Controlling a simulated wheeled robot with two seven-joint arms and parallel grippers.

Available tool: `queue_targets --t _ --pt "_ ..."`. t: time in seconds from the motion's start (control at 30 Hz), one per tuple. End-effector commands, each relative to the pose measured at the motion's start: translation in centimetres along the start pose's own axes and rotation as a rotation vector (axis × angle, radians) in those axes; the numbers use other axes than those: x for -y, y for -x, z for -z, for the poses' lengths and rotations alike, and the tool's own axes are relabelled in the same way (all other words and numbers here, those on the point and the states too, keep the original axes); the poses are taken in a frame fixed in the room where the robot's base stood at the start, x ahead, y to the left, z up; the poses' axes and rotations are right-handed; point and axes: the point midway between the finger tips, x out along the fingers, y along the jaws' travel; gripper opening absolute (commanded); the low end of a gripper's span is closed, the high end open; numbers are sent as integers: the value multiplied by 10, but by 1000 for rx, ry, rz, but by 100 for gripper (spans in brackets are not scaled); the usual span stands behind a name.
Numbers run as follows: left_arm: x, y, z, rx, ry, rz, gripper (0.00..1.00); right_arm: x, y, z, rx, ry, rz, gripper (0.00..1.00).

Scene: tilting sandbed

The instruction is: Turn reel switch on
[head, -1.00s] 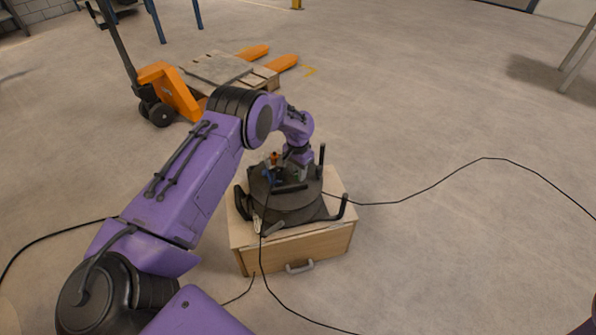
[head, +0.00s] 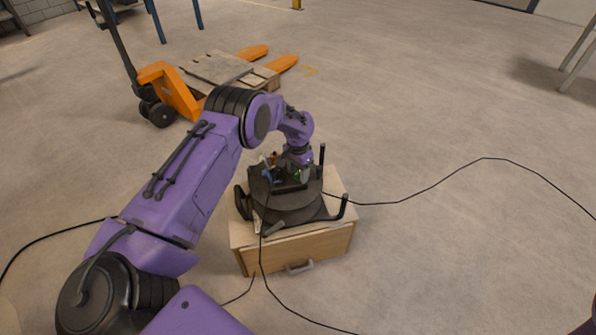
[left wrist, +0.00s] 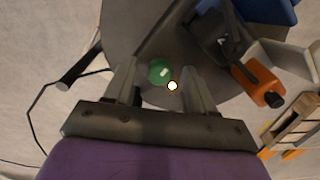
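The cable reel (head: 285,208) is a dark round drum with upright handles, standing on a wooden cabinet. In the left wrist view, a green round switch (left wrist: 159,71) with a white mark sits on the reel's grey face (left wrist: 135,40). A small bright yellow-white spot (left wrist: 172,86) shows beside it. My left gripper (left wrist: 163,73) is open, its two fingers on either side of the green switch. I cannot tell whether they touch it. In the head view my left gripper (head: 291,177) is over the reel's top, small and partly hidden. My right gripper is not in view.
The wooden cabinet (head: 300,249) has a grey handle. Black cables run over the floor on both sides. An orange pallet jack (head: 172,91) with a wooden pallet stands behind. Floor at right is clear.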

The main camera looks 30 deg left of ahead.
Motion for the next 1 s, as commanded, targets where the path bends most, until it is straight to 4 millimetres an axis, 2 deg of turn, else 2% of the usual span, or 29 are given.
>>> queue_targets --t 0.17,0.27,0.5,0.6,0.73,1.0 --pt "0 6 1 -2 0 1 55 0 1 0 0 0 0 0" --pt "0 24 2 -4 1 1 55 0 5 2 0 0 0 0" --pt "1 81 1 -3 0 1 55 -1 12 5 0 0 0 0" --pt "0 96 0 -1 1 1 55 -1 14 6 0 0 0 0" --pt "0 105 0 -1 1 0 55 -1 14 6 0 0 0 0" --pt "0 106 0 0 0 0 55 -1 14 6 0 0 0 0"
